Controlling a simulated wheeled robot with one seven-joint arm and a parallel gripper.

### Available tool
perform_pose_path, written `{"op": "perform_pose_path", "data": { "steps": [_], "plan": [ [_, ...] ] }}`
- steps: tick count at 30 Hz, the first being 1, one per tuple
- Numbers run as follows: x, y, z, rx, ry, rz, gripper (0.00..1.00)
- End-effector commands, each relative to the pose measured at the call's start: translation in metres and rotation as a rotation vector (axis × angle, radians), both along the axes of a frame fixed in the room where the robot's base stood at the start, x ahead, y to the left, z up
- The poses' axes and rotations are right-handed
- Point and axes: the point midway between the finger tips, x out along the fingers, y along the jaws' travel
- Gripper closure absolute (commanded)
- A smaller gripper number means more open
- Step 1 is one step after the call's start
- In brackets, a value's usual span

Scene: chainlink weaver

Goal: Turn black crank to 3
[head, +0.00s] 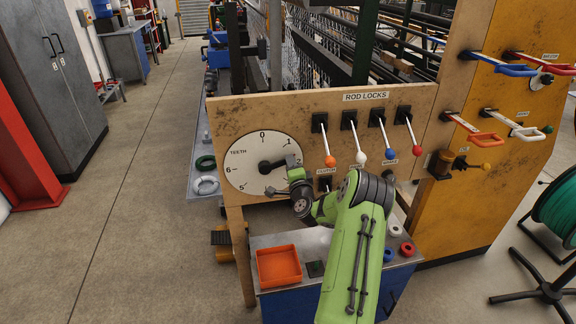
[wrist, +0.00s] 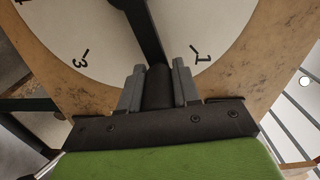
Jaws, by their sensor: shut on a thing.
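The black crank (head: 268,166) is mounted at the centre of a round white dial (head: 248,157) marked TEETH on the wooden panel. In the head view it points right and slightly up. My gripper (head: 292,163) is at its outer end. In the wrist view the crank arm (wrist: 143,28) comes down from the top, and its black handle stands between the two grey fingers of my gripper (wrist: 158,88), which are shut on it. The handle lies between the 1 mark (wrist: 196,52) and the 3 mark (wrist: 82,60), somewhat closer to 1. The 2 mark is not visible.
Rod-lock levers with orange (head: 330,161), white (head: 362,154) and blue (head: 390,153) knobs stand right of the dial, close to my arm. An orange tray (head: 278,266) sits on the bench below. Coloured handles project from the yellow cabinet (head: 487,196). The left aisle is clear.

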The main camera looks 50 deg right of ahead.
Motion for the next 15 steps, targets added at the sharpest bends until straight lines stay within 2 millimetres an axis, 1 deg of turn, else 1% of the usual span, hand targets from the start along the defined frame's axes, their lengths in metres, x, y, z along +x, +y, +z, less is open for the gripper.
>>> {"op": "perform_pose_path", "data": {
  "steps": [1, 15],
  "plan": [
    [-0.002, -0.002, -0.008, 0.037, -0.021, -0.003, 1.0],
    [-0.002, -0.003, -0.045, 0.407, -0.273, -0.002, 1.0]
  ]
}}
